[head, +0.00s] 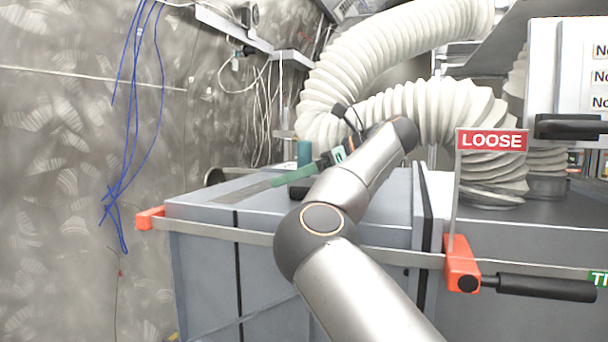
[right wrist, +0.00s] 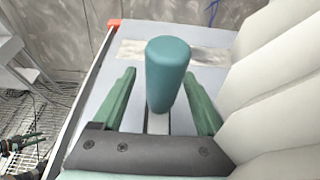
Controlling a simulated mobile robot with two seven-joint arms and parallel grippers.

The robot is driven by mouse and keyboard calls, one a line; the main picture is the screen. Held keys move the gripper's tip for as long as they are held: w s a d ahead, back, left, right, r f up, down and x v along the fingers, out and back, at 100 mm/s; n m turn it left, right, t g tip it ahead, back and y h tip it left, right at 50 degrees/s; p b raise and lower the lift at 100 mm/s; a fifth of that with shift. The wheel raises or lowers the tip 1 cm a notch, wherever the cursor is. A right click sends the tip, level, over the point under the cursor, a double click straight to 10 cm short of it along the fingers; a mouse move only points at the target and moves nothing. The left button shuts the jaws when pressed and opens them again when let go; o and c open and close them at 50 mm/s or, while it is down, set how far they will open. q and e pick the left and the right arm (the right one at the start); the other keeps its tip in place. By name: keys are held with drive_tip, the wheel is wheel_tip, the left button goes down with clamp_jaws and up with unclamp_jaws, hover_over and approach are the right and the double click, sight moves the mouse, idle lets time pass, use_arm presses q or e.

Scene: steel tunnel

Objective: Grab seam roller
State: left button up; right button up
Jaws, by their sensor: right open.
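The seam roller shows as an upright teal cylinder, probably its handle (right wrist: 168,70), on the grey box top. In the head view its teal top (head: 304,152) shows just behind my right gripper (head: 308,172). In the right wrist view my right gripper (right wrist: 159,74) is open, with one green finger on each side of the teal cylinder. Gaps show between the cylinder and both fingers, so it is not clamped. The cylinder's lower end and the roller part are hard to make out. My left gripper is not in view.
The grey box (head: 205,212) has a flat metallic strip (head: 240,190) on top. A clamp bar with orange ends (head: 462,264) crosses its front, beside a red LOOSE sign (head: 491,140). A white ribbed duct (head: 390,50) hangs close behind and right. Blue wires (head: 130,130) hang left.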

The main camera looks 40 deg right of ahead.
drive_tip(key=shift+w+a+f, duration=0.15)
drive_tip(key=shift+w, duration=0.15)
drive_tip(key=shift+c, duration=0.2)
clamp_jaws()
idle(0.3)
